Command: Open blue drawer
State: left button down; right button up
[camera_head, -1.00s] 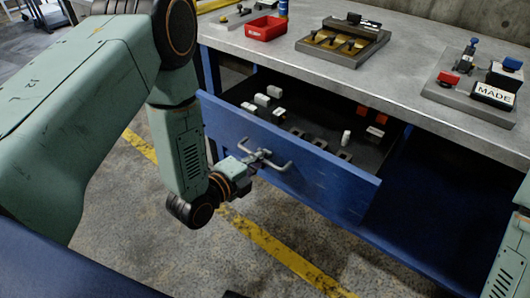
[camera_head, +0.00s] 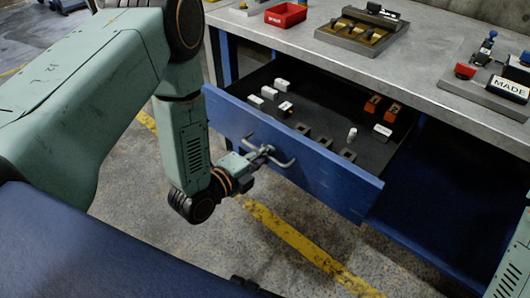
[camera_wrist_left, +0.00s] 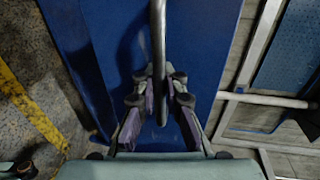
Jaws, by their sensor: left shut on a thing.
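The blue drawer (camera_head: 328,184) stands pulled out from under the grey workbench, with its dark inside showing. Small white, orange and dark pieces stand in it. My left gripper (camera_head: 262,152) is shut on the metal handle (camera_head: 284,163) on the drawer's front. In the left wrist view the handle bar (camera_wrist_left: 158,40) runs between the two fingers of my left gripper (camera_wrist_left: 159,88), with the blue drawer front (camera_wrist_left: 205,40) behind it. My right gripper is not in view.
The workbench top (camera_head: 420,100) carries a red tray (camera_head: 286,14), a grey fixture block (camera_head: 360,30) and a block with a MADE sign (camera_head: 508,88). A yellow floor line (camera_head: 290,238) crosses the concrete below the drawer. The floor in front is clear.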

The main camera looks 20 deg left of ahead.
pick_arm(q)
jog(key=shift+r, duration=0.15)
jog(key=c, duration=1.8)
grip_release()
jog(key=shift+o, duration=0.5)
jog(key=v, duration=1.2)
jog(key=shift+d, duration=0.1)
